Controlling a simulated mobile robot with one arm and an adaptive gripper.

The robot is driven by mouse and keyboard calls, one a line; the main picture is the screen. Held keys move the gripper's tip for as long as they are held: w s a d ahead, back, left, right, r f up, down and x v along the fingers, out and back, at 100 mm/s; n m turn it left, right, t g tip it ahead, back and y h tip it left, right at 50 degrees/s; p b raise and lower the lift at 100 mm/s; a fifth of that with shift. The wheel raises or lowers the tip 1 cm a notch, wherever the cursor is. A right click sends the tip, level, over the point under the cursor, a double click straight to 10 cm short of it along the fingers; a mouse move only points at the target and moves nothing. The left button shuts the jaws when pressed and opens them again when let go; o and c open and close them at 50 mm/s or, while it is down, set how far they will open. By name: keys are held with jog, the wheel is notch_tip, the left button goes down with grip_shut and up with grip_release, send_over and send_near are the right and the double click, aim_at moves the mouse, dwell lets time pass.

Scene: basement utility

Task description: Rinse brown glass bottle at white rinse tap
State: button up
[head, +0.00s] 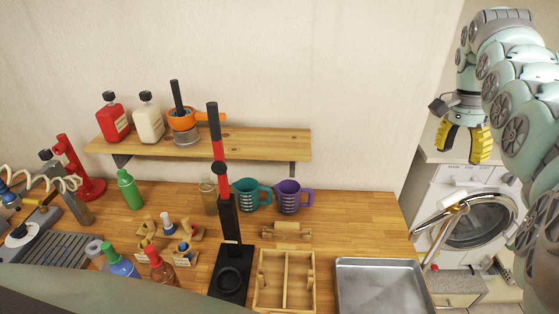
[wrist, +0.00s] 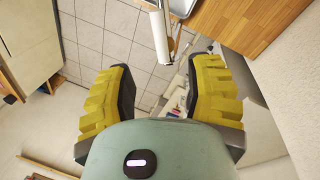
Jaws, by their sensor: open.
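A reddish-brown bottle (head: 160,268) stands near the front left of the wooden counter, beside a blue bottle with a green cap (head: 121,263). At the far left is a grooved grey drain tray (head: 60,254) with a white round piece (head: 22,236) and a coiled white hose (head: 40,184) near it. I cannot tell which part is the white rinse tap. My gripper (head: 464,143) is open and empty, raised at the upper right, far from the bottle. The wrist view shows its yellow fingers (wrist: 160,100) apart above the floor.
A shelf (head: 240,143) holds red and white bottles. Mugs, a green bottle (head: 130,190), a tall black-red press (head: 229,215), a wooden box (head: 285,283) and a metal tray (head: 380,285) crowd the counter. A washing machine (head: 465,210) stands right, with a white bar (head: 440,217) before it.

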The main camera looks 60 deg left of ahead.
jog(key=p, duration=0.3)
send_over(450, 197)
jog(key=f, duration=0.4)
jog(key=a+f, duration=0.1)
jog(key=f, duration=0.1)
jog(key=shift+s+f, duration=0.15)
jog(key=shift+f, duration=0.1)
jog(key=shift+d+f+p, duration=0.2)
jog(key=shift+f+p, duration=0.15)
jog(key=shift+f, duration=0.45)
jog(key=shift+d+f, duration=0.2)
jog(key=shift+f, duration=1.55)
jog(key=shift+d, duration=0.1)
grip_shut()
